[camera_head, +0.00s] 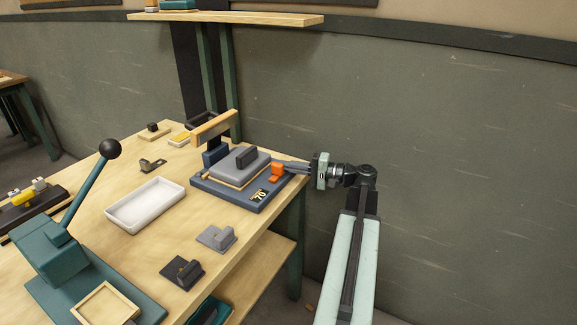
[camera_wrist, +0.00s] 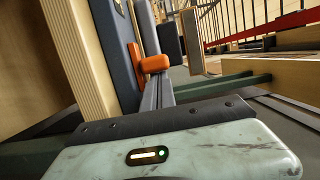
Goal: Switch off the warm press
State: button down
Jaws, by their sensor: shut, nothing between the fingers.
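The warm press (camera_head: 240,180) stands at the right end of the wooden table, with a dark blue base, a grey upper plate and a label reading 70. An orange switch (camera_head: 277,169) sits on the right side of its base; it also shows in the wrist view (camera_wrist: 154,63). My gripper (camera_head: 290,166) is shut and empty, reaching in from the right with its fingertips at the orange switch. In the wrist view my gripper (camera_wrist: 153,85) has its fingers together right beside the switch. I cannot tell whether they touch it.
A white tray (camera_head: 145,205) lies left of the press. A green lever press (camera_head: 60,250) with a black knob stands at the front left. Two small tools, grey (camera_head: 217,238) and dark (camera_head: 182,271), lie in front. A shelf (camera_head: 225,17) hangs above; the wall is behind my arm.

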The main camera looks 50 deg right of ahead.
jog(key=d, duration=0.2)
jog(key=w+d, duration=0.1)
jog(key=d, duration=0.1)
jog(key=v, duration=1)
jog(key=shift+s, duration=0.1)
jog(key=shift+f, duration=0.1)
